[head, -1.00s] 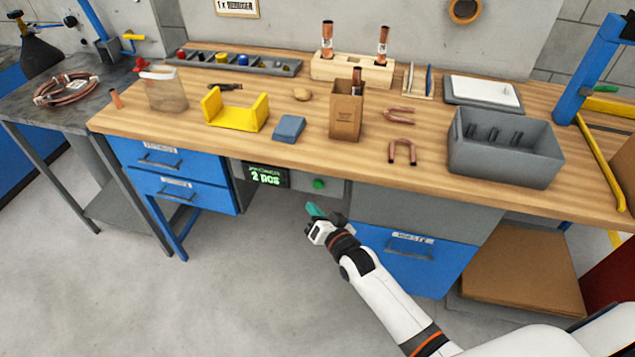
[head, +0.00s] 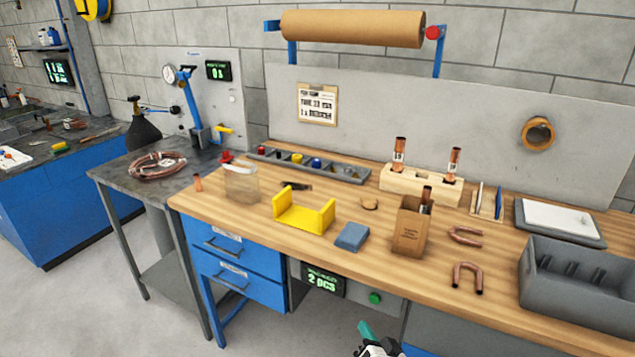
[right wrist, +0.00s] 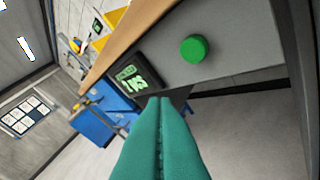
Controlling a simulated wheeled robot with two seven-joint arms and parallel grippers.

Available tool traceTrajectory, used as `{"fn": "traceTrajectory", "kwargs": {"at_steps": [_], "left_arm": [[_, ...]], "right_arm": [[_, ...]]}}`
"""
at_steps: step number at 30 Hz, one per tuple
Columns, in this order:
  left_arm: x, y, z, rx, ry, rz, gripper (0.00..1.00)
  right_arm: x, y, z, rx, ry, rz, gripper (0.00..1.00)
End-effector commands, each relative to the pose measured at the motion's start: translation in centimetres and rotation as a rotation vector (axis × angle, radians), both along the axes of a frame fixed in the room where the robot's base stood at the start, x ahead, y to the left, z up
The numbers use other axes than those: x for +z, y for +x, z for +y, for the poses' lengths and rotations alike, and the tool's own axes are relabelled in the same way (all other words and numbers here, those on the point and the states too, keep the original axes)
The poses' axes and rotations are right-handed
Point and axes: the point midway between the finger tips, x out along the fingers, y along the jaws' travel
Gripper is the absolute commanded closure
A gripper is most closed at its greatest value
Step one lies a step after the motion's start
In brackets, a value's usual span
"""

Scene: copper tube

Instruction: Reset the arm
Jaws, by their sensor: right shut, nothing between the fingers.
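My right gripper (head: 366,331) shows at the bottom edge of the head view, below the front edge of the workbench. Its teal fingers also fill the lower middle of the right wrist view (right wrist: 160,102). They are pressed together with nothing between them. In the right wrist view the fingers are in front of the bench's grey front panel, near a green button (right wrist: 194,49) and a small display (right wrist: 136,83). The fingers look apart from the button. Most of my right arm is out of the head view. My left gripper is not in view.
A side table (head: 125,182) carries coiled copper tube (head: 158,165). Open floor lies at front left.

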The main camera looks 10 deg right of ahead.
Motion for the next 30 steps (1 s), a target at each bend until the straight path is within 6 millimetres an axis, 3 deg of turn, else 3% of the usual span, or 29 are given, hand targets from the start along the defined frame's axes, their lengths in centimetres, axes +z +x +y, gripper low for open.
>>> {"fn": "traceTrajectory", "kwargs": {"at_steps": [5,8,12,14,18,24,27,30], "left_arm": [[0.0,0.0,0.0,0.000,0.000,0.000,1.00],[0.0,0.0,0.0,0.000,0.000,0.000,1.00],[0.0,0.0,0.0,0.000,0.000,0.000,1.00],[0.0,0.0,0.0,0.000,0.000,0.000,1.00],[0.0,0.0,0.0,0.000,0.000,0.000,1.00],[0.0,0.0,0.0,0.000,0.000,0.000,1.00],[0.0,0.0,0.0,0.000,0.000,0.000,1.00],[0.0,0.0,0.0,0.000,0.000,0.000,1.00]], "right_arm": [[-7.7,-3.2,-0.7,0.008,-0.109,0.154,1.00],[-14.2,-7.0,-1.4,0.029,-0.209,0.294,1.00],[-22.5,-13.8,-2.4,0.085,-0.347,0.490,1.00],[-25.7,-17.3,-2.9,0.117,-0.402,0.573,1.00],[-31.9,-26.1,-4.0,0.210,-0.521,0.762,1.00],[-37.4,-39.0,-5.4,0.368,-0.653,1.001,1.00],[-38.6,-43.9,-5.8,0.436,-0.694,1.081,1.00],[-39.2,-47.0,-6.2,0.482,-0.718,1.131,1.00]]}}
